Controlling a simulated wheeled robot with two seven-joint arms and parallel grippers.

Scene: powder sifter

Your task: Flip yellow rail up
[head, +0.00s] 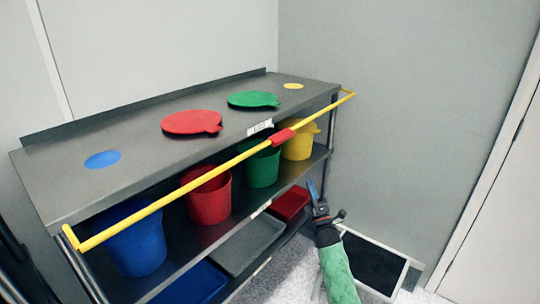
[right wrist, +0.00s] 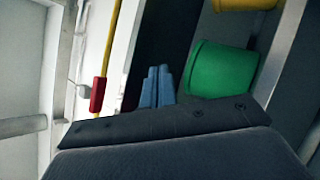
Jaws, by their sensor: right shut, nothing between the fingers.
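The yellow rail (head: 180,196) runs across the front of the metal shelf, in front of the buckets, hinged at the shelf's two ends. A red grip (head: 283,138) sits on it right of the middle. My right gripper (head: 314,190) is below and to the right of the red grip, apart from the rail. Its blue fingers (right wrist: 157,86) are shut with nothing between them. In the right wrist view, the yellow rail (right wrist: 113,35) and red grip (right wrist: 97,95) are left of the fingers. My left gripper is not in view.
Blue (head: 138,245), red (head: 208,196), green (head: 263,166) and yellow (head: 298,146) buckets stand on the middle shelf. Red (head: 191,122) and green (head: 252,99) lids lie on top. Trays (head: 248,246) are below. A dark framed mat (head: 372,262) lies right of the shelf.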

